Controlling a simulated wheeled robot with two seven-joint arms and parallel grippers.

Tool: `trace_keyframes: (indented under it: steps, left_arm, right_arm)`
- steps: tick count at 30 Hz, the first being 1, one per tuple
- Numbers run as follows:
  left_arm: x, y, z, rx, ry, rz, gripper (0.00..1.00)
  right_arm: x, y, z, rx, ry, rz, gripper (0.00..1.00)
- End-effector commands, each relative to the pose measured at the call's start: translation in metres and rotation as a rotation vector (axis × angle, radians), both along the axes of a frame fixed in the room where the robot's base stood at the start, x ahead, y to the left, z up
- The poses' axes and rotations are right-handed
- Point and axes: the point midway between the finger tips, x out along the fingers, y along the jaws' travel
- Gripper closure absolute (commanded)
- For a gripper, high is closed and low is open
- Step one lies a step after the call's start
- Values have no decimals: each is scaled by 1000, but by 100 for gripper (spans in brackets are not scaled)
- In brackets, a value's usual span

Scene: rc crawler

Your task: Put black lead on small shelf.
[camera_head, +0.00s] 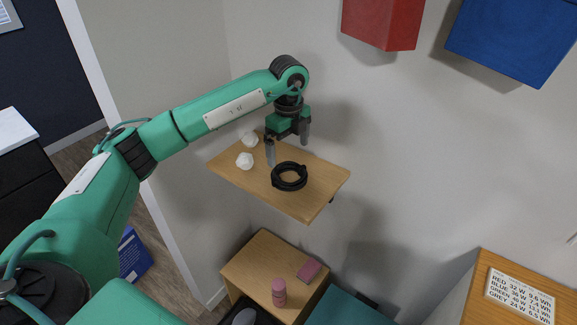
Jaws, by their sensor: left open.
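The black lead (289,177) is a coiled black ring lying on the small wooden shelf (307,207) on the wall. My left gripper (287,153) hangs above the shelf, just behind the coil, pointing down with its fingers apart and nothing between them. One fingertip comes close to the coil's upper left edge; I cannot tell if it touches. My right gripper is not in the head view.
Two white lumpy objects (245,160) sit on the shelf's left part. Red (382,22) and blue (515,38) boxes are on the wall above. Below stands a wooden cabinet (247,267) with a pink bottle (279,292) and pink block (309,271). A sign (520,295) lies at right.

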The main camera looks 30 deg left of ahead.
Motion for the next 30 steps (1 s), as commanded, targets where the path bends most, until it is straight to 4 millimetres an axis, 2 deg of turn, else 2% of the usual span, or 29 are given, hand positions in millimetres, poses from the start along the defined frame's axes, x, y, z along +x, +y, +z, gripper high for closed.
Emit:
trace_keyframes:
  steps: [3,9,15,30]
  left_arm:
    - [1,0,20,-1,-4,0,0]
    - [0,0,38,0,-1,0,0]
    - [0,0,41,-1,1,0,0]
    - [0,0,41,0,1,0,0]
  right_arm:
    - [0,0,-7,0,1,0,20]
    - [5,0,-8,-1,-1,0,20]
    - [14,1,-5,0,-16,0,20]
    - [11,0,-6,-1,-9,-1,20]
